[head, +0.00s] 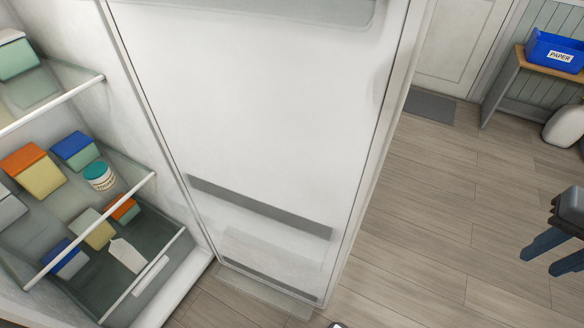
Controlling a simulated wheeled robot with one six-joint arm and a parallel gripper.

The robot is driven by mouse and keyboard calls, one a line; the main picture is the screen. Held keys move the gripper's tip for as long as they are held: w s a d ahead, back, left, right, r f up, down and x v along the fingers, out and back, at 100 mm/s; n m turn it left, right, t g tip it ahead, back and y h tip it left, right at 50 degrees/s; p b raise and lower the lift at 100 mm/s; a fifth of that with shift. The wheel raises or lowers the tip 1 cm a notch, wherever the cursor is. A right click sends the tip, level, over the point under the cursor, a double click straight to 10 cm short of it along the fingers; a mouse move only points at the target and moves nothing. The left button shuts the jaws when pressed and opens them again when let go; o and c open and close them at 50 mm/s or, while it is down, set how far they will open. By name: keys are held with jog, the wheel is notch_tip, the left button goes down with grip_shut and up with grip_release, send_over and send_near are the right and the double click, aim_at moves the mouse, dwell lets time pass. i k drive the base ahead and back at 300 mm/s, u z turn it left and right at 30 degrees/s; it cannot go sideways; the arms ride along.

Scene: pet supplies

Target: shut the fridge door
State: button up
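The fridge door (270,120) stands wide open in the middle of the head view, its white inner face and grey door racks toward me. The fridge body (180,285) is on the left, with glass shelves holding several boxes and a jar exposed. My gripper (540,262) is at the right edge, pointing down over bare floor. Its two blue fingers are apart with nothing visible between them. It is well to the right of the door and not touching it. The door's outer face and any handle are hidden.
Wood-plank floor (430,220) lies clear to the right of the fridge door. At the back right are a bench (512,62) with a blue paper bin (556,50), a white container (566,126) on the floor, a grey mat (430,107) and a closed room door (460,40).

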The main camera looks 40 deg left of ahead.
aim_at(276, 122)
jog(key=i, duration=2.75)
jog(key=u, duration=4.05)
jog(key=k, duration=0.15)
jog(key=z, duration=0.1)
